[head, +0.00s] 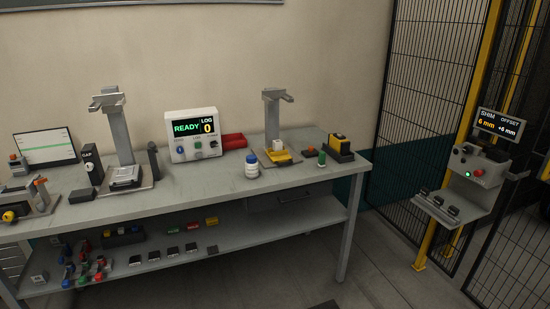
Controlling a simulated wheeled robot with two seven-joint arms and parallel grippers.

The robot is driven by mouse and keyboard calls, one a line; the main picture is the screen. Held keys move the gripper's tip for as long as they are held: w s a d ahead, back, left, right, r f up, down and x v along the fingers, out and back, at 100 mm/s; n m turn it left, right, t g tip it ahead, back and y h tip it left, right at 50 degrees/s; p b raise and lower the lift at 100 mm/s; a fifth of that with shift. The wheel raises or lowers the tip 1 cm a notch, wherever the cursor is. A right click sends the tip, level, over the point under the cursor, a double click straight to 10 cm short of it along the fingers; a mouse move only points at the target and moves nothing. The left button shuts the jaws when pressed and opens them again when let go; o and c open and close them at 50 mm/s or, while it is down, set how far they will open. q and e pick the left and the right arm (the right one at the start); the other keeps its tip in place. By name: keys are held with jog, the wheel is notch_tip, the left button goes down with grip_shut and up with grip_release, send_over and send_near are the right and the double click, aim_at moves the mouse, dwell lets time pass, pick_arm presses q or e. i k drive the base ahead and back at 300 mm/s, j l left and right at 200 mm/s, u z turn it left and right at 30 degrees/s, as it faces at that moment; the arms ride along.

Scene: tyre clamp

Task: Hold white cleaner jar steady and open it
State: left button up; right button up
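A white jar with a blue band (251,166) stands upright on the grey workbench (200,184), in front of the gap between the READY display box and the right-hand stand. It looks like the white cleaner jar. Neither of my grippers is in the head view.
A display box (194,136) reading READY and 0 stands behind the jar, with a red object (234,141) beside it. Bench space in front of the jar is clear.

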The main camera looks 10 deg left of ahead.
aim_at(252, 171)
jog(key=i+l+u, duration=0.15)
jog(key=i, duration=0.25)
jog(key=i+u, duration=0.1)
jog(key=i, duration=0.3)
jog(key=i+l+u, duration=0.15)
jog(key=i, duration=0.2)
jog(key=i+l+u, duration=0.25)
jog(key=i+u, duration=0.2)
jog(key=i+l+u, duration=0.65)
jog(key=l+u, duration=0.2)
